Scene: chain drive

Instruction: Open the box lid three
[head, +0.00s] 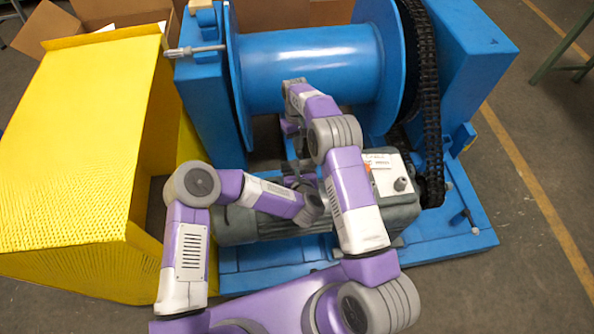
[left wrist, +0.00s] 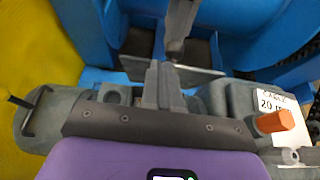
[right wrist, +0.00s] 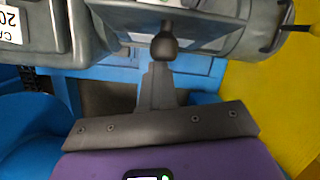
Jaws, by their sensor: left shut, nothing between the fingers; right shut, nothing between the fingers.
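A grey motor (head: 265,230) lies on the blue base, with a boxy housing on its top. A white labelled plate (head: 378,170) with a round grey knob (head: 400,184) sits on that housing; I cannot tell whether it is a lid. The label also shows in the left wrist view (left wrist: 273,101), beside an orange block (left wrist: 275,122). My right gripper (head: 289,127) is shut and empty below the blue drum. In its wrist view, its fingertips (right wrist: 158,66) point at a dark round knob (right wrist: 165,46); contact is unclear. My left gripper (left wrist: 165,66) is shut and empty above the motor.
A blue drum (head: 310,66) stands behind the motor, with a black chain (head: 425,100) at its right. A yellow box-like guard (head: 75,150) fills the left side. Cardboard boxes (head: 120,10) stand behind. Bare floor (head: 530,130) lies to the right.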

